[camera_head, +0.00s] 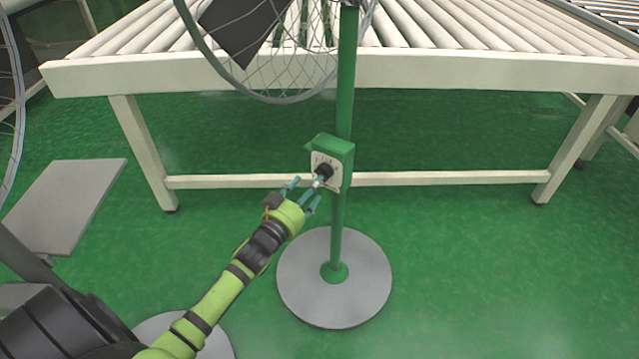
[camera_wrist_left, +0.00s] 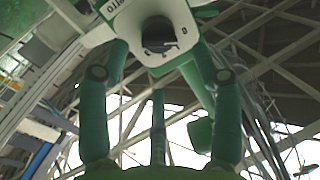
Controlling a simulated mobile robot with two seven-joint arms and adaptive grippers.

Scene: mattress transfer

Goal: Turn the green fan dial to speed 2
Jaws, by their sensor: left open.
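The green fan's control box (camera_head: 338,150) is fixed to its green post (camera_head: 347,80). The black dial (camera_head: 325,170) sits on the box's white front plate. In the left wrist view the dial (camera_wrist_left: 158,33) is at the top centre, with a mark partly readable above it. Its exact setting is too small to tell. My left gripper (camera_head: 306,190) is just in front of and below the dial, with its fingers spread and pointing at the box. In the left wrist view its fingers (camera_wrist_left: 160,72) stand open below and either side of the dial, apparently not closed on it. My right gripper is out of view.
The fan's wire cage (camera_head: 280,90) hangs above left of the box. Its round grey base (camera_head: 335,300) stands on the green floor. A white roller conveyor (camera_head: 450,70) is behind, with a low crossbar (camera_head: 450,178). A grey flat platform (camera_head: 65,205) is at left. Floor at right is clear.

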